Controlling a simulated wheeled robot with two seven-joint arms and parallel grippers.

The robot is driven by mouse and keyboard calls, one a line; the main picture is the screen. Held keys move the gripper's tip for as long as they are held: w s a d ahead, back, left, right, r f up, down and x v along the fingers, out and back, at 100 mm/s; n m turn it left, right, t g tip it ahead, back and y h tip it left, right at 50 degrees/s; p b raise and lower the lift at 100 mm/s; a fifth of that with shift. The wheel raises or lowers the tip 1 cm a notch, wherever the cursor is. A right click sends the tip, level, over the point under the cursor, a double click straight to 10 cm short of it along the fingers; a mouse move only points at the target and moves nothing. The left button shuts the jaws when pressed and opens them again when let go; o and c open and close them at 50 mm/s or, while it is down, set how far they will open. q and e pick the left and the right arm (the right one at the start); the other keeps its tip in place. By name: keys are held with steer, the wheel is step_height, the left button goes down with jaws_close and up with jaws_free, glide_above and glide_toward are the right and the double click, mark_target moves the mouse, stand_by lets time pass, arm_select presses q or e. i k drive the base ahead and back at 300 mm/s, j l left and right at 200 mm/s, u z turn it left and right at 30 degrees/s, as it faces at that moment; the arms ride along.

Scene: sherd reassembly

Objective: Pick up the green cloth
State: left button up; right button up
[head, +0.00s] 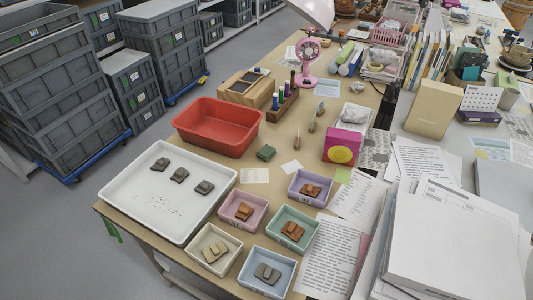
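A small dark green folded piece that looks like the cloth (266,153) lies flat on the wooden table, just right of the red basin (216,127). Nothing covers it and nothing touches it. A brighter green strip (112,230) hangs over the table's front left edge; I cannot tell what it is made of. Neither of my grippers shows in the head view.
A white tray (128,206) with several grey sherds lies at the left. Several small coloured trays with sherds stand in front, including a purple one (310,175). A wooden marker block (283,107) stands behind the cloth. Papers (420,160) cover the right side.

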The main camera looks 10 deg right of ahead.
mark_target(268, 152)
steer(key=i+j+z, duration=0.2)
steer(key=j+z, duration=0.15)
steer(key=j, duration=0.85)
steer(key=j+z, duration=0.3)
steer(key=j, duration=0.85)
steer(key=j+z, duration=0.35)
steer(key=j, duration=0.9)
steer(key=k, duration=0.05)
